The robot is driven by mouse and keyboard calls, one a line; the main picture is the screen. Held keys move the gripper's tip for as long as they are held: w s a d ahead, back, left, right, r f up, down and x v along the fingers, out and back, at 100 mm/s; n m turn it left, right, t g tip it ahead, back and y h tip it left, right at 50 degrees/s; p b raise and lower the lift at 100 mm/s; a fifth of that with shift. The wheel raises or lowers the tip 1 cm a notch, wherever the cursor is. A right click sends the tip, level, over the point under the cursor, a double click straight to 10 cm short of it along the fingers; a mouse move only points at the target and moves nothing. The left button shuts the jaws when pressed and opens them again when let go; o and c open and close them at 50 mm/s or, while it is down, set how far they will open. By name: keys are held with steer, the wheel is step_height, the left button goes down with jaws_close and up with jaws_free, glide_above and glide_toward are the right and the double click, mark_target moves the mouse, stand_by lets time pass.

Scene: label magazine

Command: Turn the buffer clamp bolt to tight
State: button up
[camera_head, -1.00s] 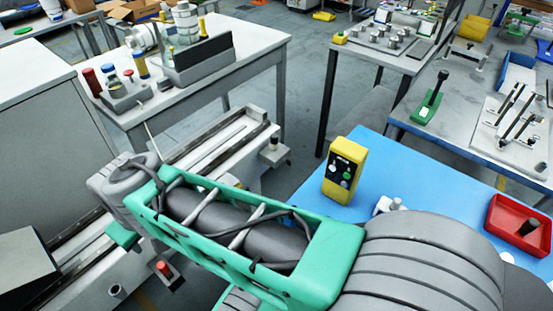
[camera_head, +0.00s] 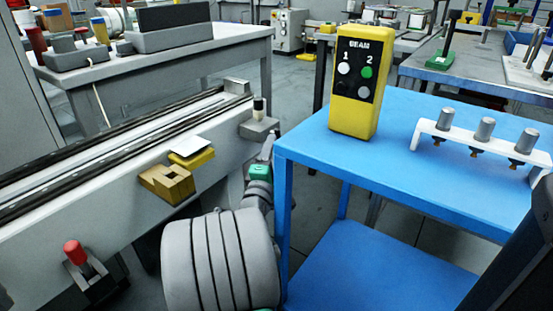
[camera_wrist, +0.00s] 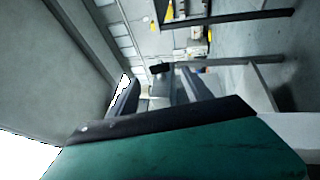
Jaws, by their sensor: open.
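No part can be identified with certainty as the buffer clamp bolt. A small black-topped post (camera_head: 259,107) stands upright on a grey bracket (camera_head: 259,128) at the end of the long grey rail machine (camera_head: 120,170). A red-topped lever (camera_head: 75,253) sits on a dark mount at the machine's lower front. In the head view my arm runs low between the machine and the blue table, and the fingers are not distinguishable there.
A brown notched block (camera_head: 167,184) and a yellow block (camera_head: 192,160) with a white plate sit on the machine's side. The blue table (camera_head: 400,140) at right carries a yellow two-button box (camera_head: 359,82) and a white rack (camera_head: 440,131) of grey-topped tools. Floor shows between the tables.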

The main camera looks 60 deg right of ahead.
mark_target(278, 136)
steer(key=x, duration=0.7)
steer(key=shift+d+r, duration=0.15)
steer(key=shift+d, duration=0.25)
steer(key=shift+c, duration=0.4)
jaws_close()
